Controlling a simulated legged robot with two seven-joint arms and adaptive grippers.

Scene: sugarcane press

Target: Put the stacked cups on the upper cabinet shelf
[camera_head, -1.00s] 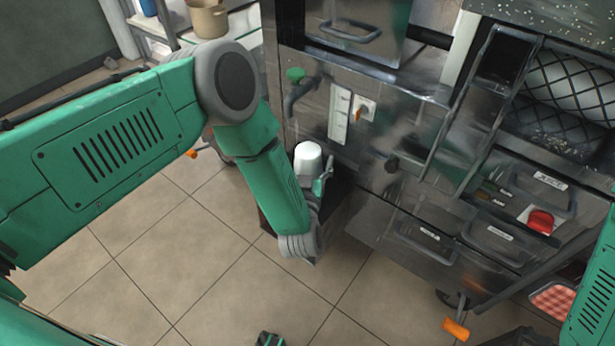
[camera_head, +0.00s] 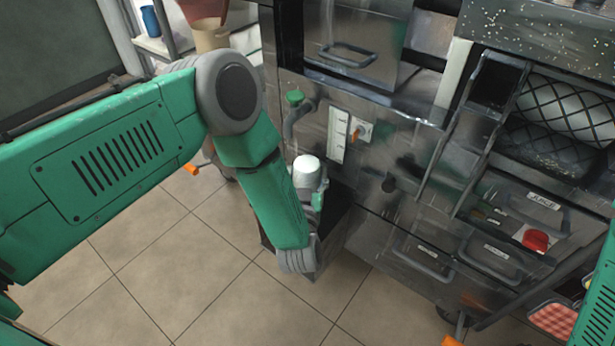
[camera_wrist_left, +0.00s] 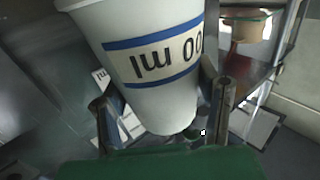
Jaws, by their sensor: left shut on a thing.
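The stacked cups (camera_head: 306,168) show as a white top just beyond my left forearm in the head view. In the left wrist view the cups (camera_wrist_left: 150,55) fill the upper middle, pale with blue bands and a label that reads upside down. My left gripper (camera_head: 319,194) is shut on them, one finger on each side in the wrist view. My forearm hides part of the gripper in the head view. How many cups are stacked cannot be told. My right gripper is out of view. I cannot tell which surface is the upper cabinet shelf.
The steel press cabinet (camera_head: 400,215) stands close right of the cups, with drawers, handles and a red button (camera_head: 536,240). A dark open box (camera_head: 335,235) is below the cups. A shelf rack (camera_head: 152,47) with a beige pot (camera_head: 211,37) stands upper left. Tiled floor (camera_head: 180,270) is clear.

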